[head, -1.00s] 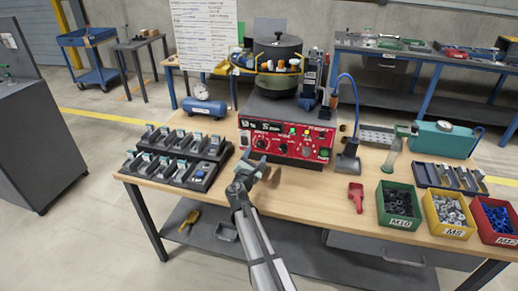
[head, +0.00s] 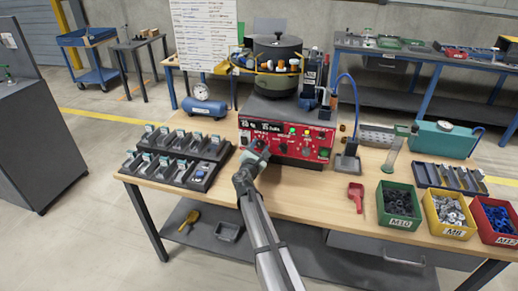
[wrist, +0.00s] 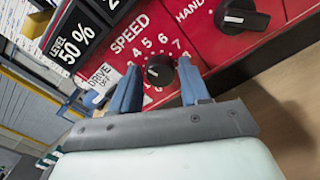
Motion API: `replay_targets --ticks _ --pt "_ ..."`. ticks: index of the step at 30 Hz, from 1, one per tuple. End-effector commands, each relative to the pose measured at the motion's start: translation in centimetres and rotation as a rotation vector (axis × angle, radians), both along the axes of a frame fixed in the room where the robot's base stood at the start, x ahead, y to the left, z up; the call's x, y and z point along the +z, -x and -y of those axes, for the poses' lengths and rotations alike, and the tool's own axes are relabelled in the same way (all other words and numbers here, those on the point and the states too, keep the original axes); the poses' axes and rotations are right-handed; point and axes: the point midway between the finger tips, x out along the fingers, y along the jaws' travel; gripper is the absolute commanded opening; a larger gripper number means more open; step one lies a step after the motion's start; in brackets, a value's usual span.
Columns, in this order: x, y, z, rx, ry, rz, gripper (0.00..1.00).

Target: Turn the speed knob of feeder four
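The speed knob (wrist: 159,70) is a small round black knob on the red control panel (head: 310,149), under the word SPEED and inside a ring of white numbers. In the wrist view my gripper (wrist: 158,72) is open, with one blue-grey finger on each side of the knob. I cannot tell whether the fingers touch it. In the head view my gripper (head: 256,150) is at the left part of the panel and hides the speed knob there.
Another black knob, labelled HAND (wrist: 242,15), sits right of the speed knob. The bowl feeder (head: 278,50) stands above the panel. Black bins (head: 178,155) lie left of my arm. A red scoop (head: 356,196) and part boxes (head: 398,205) lie to the right.

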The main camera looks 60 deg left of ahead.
Motion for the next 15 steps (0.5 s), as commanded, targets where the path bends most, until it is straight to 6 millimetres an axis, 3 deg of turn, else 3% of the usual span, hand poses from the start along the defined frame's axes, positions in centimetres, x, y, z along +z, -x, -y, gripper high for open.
replay_targets --ticks 2,12,15 --pt "0.00 0.01 0.01 0.000 0.000 0.000 0.38" --pt "0.00 0.01 0.01 0.000 0.000 0.000 0.05" --pt "-0.01 0.02 0.01 0.000 -0.001 -0.001 0.04"
